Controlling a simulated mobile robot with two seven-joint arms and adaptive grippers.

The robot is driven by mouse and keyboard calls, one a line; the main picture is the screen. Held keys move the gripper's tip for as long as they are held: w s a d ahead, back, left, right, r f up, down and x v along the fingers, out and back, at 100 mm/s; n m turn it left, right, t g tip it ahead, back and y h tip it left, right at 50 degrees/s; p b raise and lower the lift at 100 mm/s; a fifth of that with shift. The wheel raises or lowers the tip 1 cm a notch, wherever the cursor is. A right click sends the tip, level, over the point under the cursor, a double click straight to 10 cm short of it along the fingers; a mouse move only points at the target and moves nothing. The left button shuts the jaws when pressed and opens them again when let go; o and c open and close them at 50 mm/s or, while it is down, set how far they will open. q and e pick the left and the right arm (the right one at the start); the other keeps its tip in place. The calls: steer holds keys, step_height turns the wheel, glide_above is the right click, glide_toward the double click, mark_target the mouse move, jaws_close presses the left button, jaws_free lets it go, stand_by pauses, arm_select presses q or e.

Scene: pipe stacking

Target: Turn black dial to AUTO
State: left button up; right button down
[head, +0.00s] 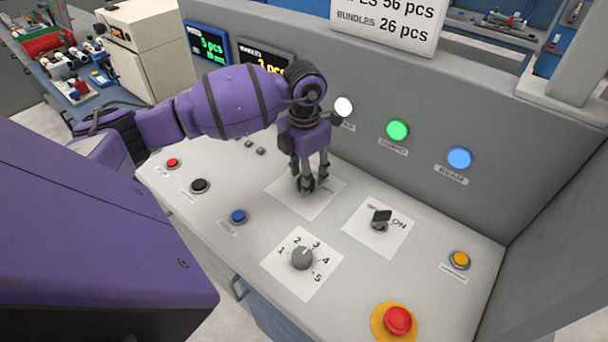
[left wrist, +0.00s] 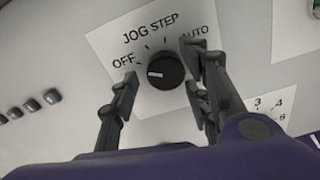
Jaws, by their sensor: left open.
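The black dial (left wrist: 165,71) sits on a white plate marked OFF, JOG, STEP and AUTO in the left wrist view. Its white pointer mark faces left, toward OFF. AUTO is at the upper right of the dial. In the head view my left gripper (head: 306,184) is over the white plate (head: 321,203) and mostly hides the dial. My right gripper is not in view.
On the grey panel, a numbered grey knob (head: 302,258), an ON switch (head: 380,219), a blue button (head: 238,216) and a red emergency button (head: 397,320) surround the plate. An upright wall with white, green (head: 397,130) and blue lights stands behind.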

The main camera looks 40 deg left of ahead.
arm_select(q)
steer(key=shift+s+f, duration=0.1)
steer(key=shift+f, duration=0.35)
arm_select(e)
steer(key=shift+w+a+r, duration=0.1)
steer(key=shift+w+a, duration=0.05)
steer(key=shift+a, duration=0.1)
arm_select(q)
steer(key=shift+c, duration=0.5)
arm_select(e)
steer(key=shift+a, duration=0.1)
arm_select(q)
steer(key=c, duration=0.9)
steer(key=shift+c, duration=0.2)
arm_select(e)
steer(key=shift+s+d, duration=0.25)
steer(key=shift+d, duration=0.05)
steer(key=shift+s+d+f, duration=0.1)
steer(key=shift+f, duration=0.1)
